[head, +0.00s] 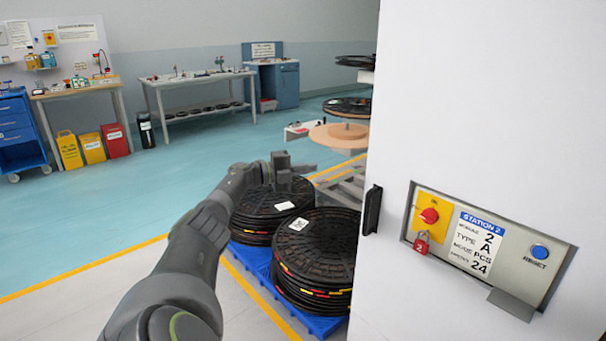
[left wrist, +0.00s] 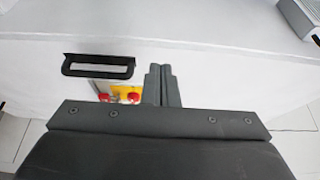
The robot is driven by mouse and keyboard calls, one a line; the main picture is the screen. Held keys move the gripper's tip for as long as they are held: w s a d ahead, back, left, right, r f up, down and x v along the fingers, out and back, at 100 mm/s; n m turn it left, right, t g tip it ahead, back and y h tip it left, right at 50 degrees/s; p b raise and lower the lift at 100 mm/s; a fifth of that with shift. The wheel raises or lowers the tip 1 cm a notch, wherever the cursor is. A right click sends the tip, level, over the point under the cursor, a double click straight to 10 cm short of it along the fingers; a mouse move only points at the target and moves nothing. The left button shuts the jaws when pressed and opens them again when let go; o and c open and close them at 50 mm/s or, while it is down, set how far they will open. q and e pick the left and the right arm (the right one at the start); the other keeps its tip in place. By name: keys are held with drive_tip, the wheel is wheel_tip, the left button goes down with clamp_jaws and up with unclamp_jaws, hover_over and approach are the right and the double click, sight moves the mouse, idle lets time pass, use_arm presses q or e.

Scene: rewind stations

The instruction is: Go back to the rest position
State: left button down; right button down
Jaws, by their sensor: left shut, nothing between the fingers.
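My left gripper (head: 303,170) is shut and empty. In the head view its arm reaches in from the bottom left, and the gripper shows in front of the black reels, left of the white cabinet (head: 480,75). In the left wrist view the closed fingers (left wrist: 160,84) show against the white cabinet face (left wrist: 215,70), beside a black handle (left wrist: 98,66). Behind the fingers, a yellow plate with a red button (left wrist: 126,94) is partly hidden. My right gripper is not in view.
Stacked black reels (head: 315,245) stand on a blue pallet (head: 252,258) beside the cabinet. The cabinet carries a control panel (head: 487,245) with a red knob, a red padlock and a blue button. Workbenches (head: 195,82) line the far wall. Open floor (head: 85,215) lies at left.

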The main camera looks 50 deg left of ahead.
use_arm(q)
drive_tip(key=shift+s+a+b, duration=0.25)
drive_tip(key=shift+a+b, duration=0.1)
drive_tip(key=shift+a, duration=0.3)
